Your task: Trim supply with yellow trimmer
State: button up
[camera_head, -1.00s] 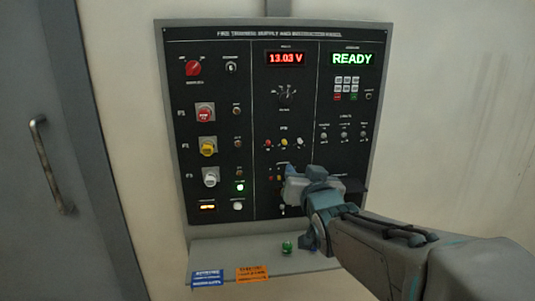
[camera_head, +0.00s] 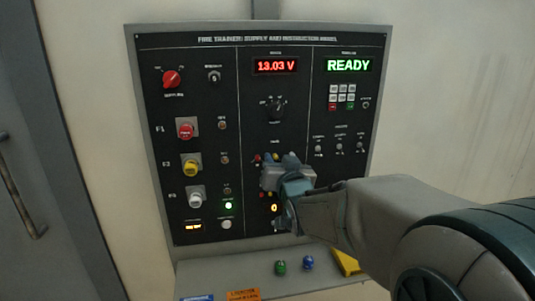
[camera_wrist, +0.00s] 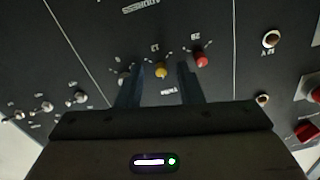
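The yellow trimmer (camera_wrist: 161,71) is a small round knob on the black panel, between a red trimmer (camera_wrist: 202,60) and a pale trimmer (camera_wrist: 123,78). My gripper (camera_wrist: 159,82) is open in the wrist view, one finger on each side of the yellow trimmer. I cannot tell whether either finger touches it. In the head view my gripper (camera_head: 287,160) covers most of the trimmer row. The red supply display (camera_head: 276,66) reads 13.03 V. A green display (camera_head: 349,66) reads READY.
The shelf (camera_head: 215,278) below holds a green item (camera_head: 280,267), a blue item (camera_head: 308,262) and a yellow item (camera_head: 346,262). A grey door (camera_head: 60,150) stands left.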

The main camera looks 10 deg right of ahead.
jog(key=shift+w+a, duration=0.1)
jog(key=shift+w, duration=0.05)
jog(key=shift+c, duration=0.3)
grip_shut()
